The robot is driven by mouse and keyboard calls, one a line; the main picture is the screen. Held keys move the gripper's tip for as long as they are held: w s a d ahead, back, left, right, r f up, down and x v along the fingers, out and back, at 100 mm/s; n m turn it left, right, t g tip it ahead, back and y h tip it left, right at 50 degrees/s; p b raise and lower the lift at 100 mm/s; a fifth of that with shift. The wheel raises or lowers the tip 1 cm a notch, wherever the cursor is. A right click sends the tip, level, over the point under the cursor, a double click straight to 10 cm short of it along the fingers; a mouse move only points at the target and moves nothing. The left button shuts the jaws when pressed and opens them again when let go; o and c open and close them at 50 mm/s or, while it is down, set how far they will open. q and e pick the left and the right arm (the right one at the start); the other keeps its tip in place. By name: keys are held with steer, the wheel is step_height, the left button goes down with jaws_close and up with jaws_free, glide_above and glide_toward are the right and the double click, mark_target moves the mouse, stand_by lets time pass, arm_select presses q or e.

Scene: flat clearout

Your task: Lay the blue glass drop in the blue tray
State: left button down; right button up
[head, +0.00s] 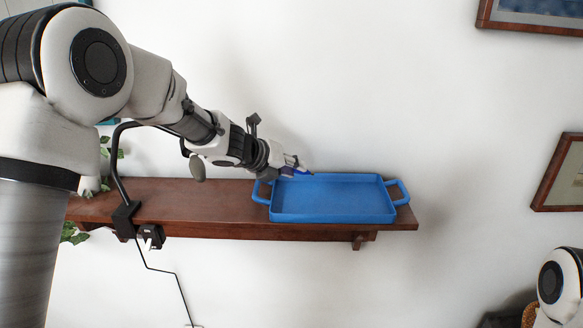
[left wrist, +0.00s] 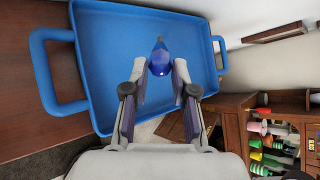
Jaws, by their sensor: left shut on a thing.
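The blue glass drop (left wrist: 161,62) is held between the fingertips of my left gripper (left wrist: 160,74) in the left wrist view, with its narrow tip pointing away from the gripper. In the head view my left gripper (head: 291,163) is at the tray's back left, and only a small dark blue bit of the drop (head: 304,171) shows. The blue tray (head: 335,216) has a handle at each end and lies on the wooden shelf. The drop is over the tray's inside; I cannot tell whether it touches the tray floor. My right gripper is out of view.
The wooden shelf (head: 180,209) is fixed to a white wall, with a black lamp-like frame (head: 125,212) clamped at its left part. The visible tray floor is bare. A cabinet with several coloured items (left wrist: 262,140) shows in the left wrist view.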

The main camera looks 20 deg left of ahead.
arm_select(q)
steer(key=shift+f+b, duration=2.05)
steer(key=shift+f, duration=0.45)
steer(key=shift+a, duration=0.1)
steer(key=c, duration=0.8)
jaws_free()
steer(key=shift+c, duration=0.2)
steer(key=shift+r, duration=0.1)
steer(key=v, duration=1.2)
steer(key=shift+w, duration=0.1)
